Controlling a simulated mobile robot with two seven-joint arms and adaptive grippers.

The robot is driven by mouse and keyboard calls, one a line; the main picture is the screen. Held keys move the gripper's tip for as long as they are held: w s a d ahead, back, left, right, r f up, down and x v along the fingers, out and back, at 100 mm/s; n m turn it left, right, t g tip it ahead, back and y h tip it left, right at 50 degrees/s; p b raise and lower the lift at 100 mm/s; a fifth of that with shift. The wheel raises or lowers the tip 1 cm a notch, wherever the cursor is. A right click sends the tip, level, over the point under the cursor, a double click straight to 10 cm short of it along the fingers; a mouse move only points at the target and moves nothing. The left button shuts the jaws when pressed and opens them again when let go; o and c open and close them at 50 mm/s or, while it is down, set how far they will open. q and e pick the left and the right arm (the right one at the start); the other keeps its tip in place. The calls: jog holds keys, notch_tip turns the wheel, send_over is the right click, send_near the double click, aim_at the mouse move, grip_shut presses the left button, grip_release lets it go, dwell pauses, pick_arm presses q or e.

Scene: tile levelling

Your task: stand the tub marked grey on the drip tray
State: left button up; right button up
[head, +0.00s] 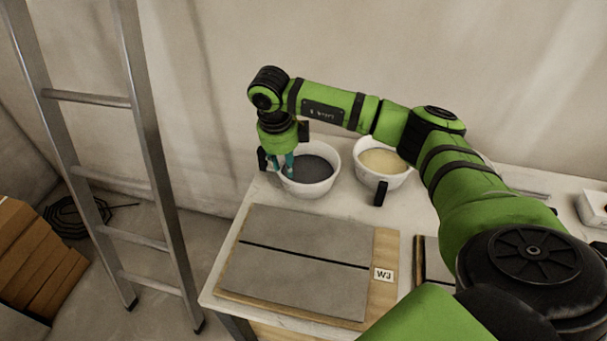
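A white tub with dark grey contents (322,187) stands on the table near the wall. No marking on it can be read from here. My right gripper (281,168) points down at this tub's left rim, its teal fingertips at or just over the edge. The fingers hide part of the rim, and I cannot tell whether they grip it. A second white tub with cream contents (372,181) stands just to the right, with a black handle at its front. I cannot make out the drip tray. My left gripper is not in view.
A board with grey tiles (300,270) and a W3 label (383,274) covers the table's front left. Another board (430,262) lies partly behind my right arm. A white box (592,207) is far right. A metal ladder (150,150) stands left of the table (227,262).

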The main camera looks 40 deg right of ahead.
aim_at(292, 193)
jog(key=f, duration=0.2)
jog(key=f+p, duration=0.1)
jog(key=f, duration=0.1)
jog(key=d+f, duration=0.1)
jog(key=f, duration=0.1)
jog(key=shift+w+f, duration=0.15)
jog(key=shift+f, duration=0.1)
jog(key=f, duration=0.2)
jog(key=f+p, duration=0.1)
jog(key=shift+w+d+f, duration=0.25)
jog(key=shift+d+f, duration=0.05)
jog(key=shift+f, duration=0.3)
grip_shut()
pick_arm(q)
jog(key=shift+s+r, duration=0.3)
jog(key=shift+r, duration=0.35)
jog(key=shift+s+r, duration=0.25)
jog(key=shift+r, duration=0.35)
pick_arm(e)
jog(key=shift+w+r, duration=0.1)
